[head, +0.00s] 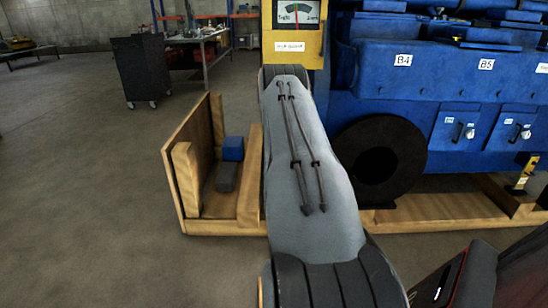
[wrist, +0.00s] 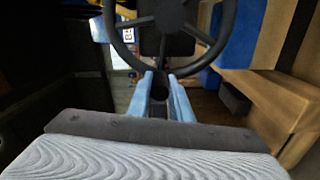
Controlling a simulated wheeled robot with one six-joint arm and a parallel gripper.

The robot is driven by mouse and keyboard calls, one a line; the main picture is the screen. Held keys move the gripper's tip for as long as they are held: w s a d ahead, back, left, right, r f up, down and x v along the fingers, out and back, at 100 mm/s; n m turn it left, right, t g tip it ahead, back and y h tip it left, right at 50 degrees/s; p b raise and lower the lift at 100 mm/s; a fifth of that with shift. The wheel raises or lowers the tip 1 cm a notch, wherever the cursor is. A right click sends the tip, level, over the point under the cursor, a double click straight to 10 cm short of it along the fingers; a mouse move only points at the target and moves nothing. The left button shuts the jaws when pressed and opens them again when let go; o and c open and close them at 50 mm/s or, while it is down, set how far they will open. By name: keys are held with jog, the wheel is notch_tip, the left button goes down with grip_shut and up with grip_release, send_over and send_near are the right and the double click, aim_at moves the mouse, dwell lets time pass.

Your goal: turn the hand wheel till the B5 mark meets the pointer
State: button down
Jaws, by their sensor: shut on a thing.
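The dark hand wheel (wrist: 215,42) shows its lower rim and spokes at the top of the wrist view. My gripper (wrist: 162,76) has its two light blue fingers at the bottom of the rim, shut on the wheel. A dark round part shows between the fingers; I cannot tell if it is a handle. In the head view my arm hides the gripper and I cannot make out the hand wheel. A white B5 label (head: 486,64) is on the blue engine (head: 440,85). I cannot make out a B5 mark on the wheel or a pointer.
A yellow panel with a gauge (head: 297,12) stands behind my arm. A large dark disc (head: 412,152) is at the engine's end. A wooden frame (head: 190,195) holding blocks is left of my arm. A black cabinet (head: 140,70) stands farther back. The left floor is clear.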

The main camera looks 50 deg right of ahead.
jog(key=shift+s+f, duration=0.1)
jog(key=c, duration=1.6)
grip_release()
jog(key=shift+d, duration=0.1)
jog(key=shift+v, duration=4)
